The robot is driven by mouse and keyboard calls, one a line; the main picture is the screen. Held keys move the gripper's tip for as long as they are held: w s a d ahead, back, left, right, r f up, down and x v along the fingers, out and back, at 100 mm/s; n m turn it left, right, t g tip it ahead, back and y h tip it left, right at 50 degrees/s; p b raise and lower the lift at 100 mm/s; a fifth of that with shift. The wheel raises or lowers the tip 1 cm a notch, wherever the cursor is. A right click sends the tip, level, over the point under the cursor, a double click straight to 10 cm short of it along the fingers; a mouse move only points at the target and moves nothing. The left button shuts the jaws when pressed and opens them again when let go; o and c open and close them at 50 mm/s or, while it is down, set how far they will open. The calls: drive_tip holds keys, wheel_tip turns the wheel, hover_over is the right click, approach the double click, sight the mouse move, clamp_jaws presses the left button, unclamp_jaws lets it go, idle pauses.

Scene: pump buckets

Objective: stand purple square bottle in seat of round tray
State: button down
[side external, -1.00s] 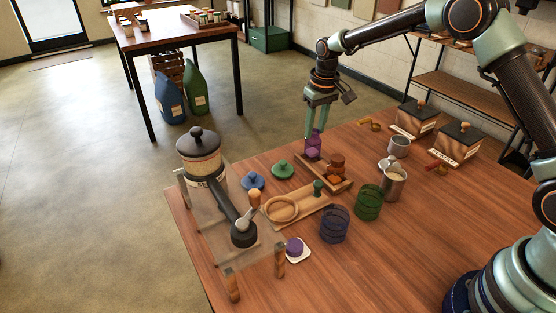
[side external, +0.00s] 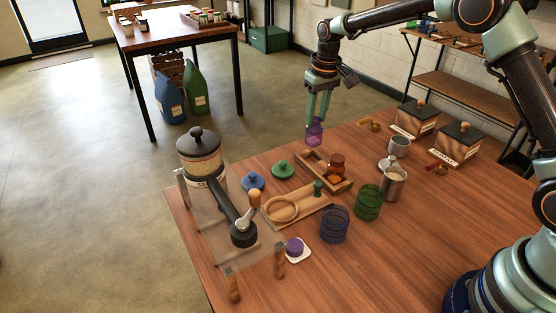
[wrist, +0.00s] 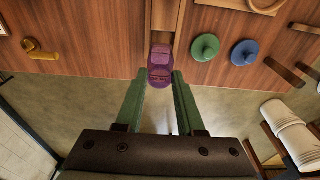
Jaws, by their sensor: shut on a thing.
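The purple square bottle (side external: 314,133) is upright between the green fingers of my gripper (side external: 317,118), which is shut on it. It is above the far end of the long wooden tray, near the table's far edge. The wrist view shows the bottle (wrist: 160,65) between the fingertips (wrist: 158,82). A wooden board with a round ring (side external: 282,209), which looks like the round tray, lies nearer the camera, left of and below the bottle in the side view. The ring looks empty.
The long wooden tray (side external: 342,187) holds an amber jar (side external: 336,163). Green (side external: 283,169) and blue (side external: 253,181) lids lie left of it. A green peg (side external: 318,187) stands by the ring board.

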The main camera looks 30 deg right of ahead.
drive_tip(key=s+a+f, duration=0.2)
drive_tip(key=s+a, duration=0.4)
drive_tip(key=a, duration=0.2)
drive_tip(key=s+a+f, duration=0.1)
drive_tip(key=s+a, duration=0.4)
drive_tip(key=a, duration=0.4)
drive_tip(key=shift+s+a+f, duration=0.25)
drive_tip(key=shift+s+f, duration=0.15)
drive_tip(key=shift+w+d, duration=0.1)
drive_tip(key=shift+d, duration=0.1)
drive_tip(key=shift+f, duration=0.25)
idle(0.6)
drive_tip(key=shift+f, duration=0.35)
drive_tip(key=shift+f, duration=0.3)
idle(0.8)
